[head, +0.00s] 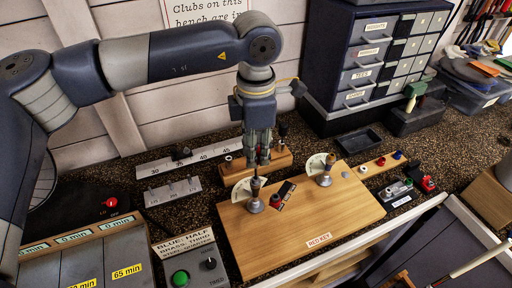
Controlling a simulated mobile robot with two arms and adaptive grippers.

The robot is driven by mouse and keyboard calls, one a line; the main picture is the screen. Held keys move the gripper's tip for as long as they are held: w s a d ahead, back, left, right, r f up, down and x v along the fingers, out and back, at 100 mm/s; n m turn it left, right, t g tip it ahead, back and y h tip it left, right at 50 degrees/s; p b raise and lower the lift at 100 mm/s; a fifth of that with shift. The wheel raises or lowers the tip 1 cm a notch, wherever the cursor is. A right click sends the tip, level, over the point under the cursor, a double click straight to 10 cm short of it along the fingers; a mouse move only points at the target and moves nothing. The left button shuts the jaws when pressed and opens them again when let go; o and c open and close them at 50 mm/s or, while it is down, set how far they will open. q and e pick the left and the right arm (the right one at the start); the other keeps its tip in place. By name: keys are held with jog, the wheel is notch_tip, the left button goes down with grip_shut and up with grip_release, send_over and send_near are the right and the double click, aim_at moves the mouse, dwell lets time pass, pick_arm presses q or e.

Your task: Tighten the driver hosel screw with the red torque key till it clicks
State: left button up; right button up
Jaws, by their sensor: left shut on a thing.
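A "RED KEY" label (319,240) is on the board's front part. I cannot make out the hosel screw. My right gripper is not in view.
A second grey stand (325,180) with a pale dial (315,163) stands on the board. A wooden block (235,172) is behind, and a strip with coloured knobs (385,163) lies right. A drawer cabinet (370,60) stands at the back.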

pick_arm(q)
grip_shut()
jog(key=shift+f+m+b, duration=0.2)
jog(key=shift+m+b, duration=0.4)
jog(key=shift+m, duration=0.2)
jog(key=m+b, duration=0.1)
jog(key=m, duration=0.1)
jog(key=shift+m, duration=0.3)
jog(key=shift+r+m, duration=0.2)
jog(key=shift+m, duration=0.6)
jog(key=shift+f+m+b, duration=0.15)
jog(key=shift+m+b, duration=0.35)
jog(key=shift+m, duration=0.3)
jog(key=m, duration=0.4)
jog(key=shift+b, duration=0.4)
